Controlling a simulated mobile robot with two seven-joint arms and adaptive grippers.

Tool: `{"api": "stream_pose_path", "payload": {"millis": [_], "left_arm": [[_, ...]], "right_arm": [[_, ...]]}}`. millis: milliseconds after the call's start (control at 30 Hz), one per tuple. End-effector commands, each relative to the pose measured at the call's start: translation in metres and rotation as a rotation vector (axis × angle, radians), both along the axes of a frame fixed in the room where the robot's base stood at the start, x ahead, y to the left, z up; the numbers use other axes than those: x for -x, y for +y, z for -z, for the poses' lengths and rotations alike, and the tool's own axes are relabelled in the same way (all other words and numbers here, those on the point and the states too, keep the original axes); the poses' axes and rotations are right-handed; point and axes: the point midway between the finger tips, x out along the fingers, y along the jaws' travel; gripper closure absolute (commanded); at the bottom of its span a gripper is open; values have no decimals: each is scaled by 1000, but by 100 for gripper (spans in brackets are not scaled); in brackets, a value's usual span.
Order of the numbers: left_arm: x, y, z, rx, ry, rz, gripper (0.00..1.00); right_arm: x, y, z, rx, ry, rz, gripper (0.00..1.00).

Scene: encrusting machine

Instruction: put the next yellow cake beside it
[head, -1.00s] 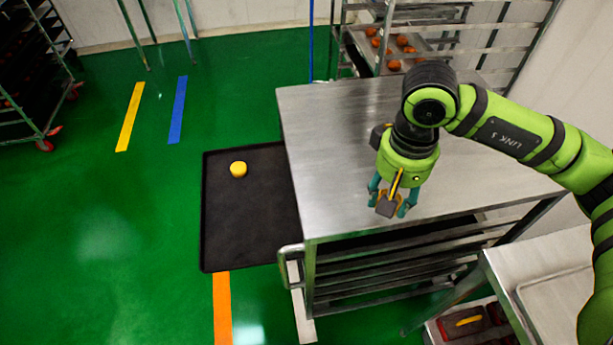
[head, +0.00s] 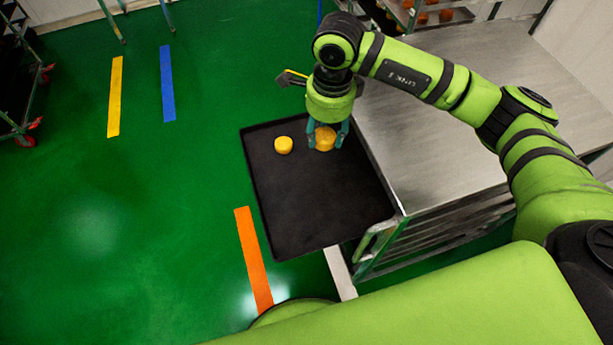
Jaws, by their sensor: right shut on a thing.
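A yellow cake (head: 283,145) rests on the black tray (head: 300,215) near its far left part. My right gripper (head: 326,136) points down over the far part of the tray and is shut on a second yellow cake (head: 325,141). The held cake is to the right of the resting cake, with a small gap between them in the picture. I cannot tell whether the held cake touches the tray. My left gripper is out of view.
A steel table (head: 430,140) stands to the right of the tray, with a rail handle (head: 375,236) at its near corner. A rack tray with orange-brown items (head: 445,15) shows at the top. The near part of the tray is bare.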

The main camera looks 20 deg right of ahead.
Motion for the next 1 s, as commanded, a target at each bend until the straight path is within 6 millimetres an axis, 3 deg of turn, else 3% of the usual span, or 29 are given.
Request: {"api": "stream_pose_path", "payload": {"millis": [100,300,500,667,1000], "left_arm": [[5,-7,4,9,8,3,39],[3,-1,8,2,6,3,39],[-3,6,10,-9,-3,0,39],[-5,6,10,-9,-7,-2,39],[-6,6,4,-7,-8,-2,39]], "right_arm": [[-9,5,19,-8,15,346,85],[-20,8,47,-9,32,921,85],[-26,10,68,-4,40,1326,85],[-28,10,77,-1,42,1472,85],[-27,10,132,1,44,1497,85]]}}
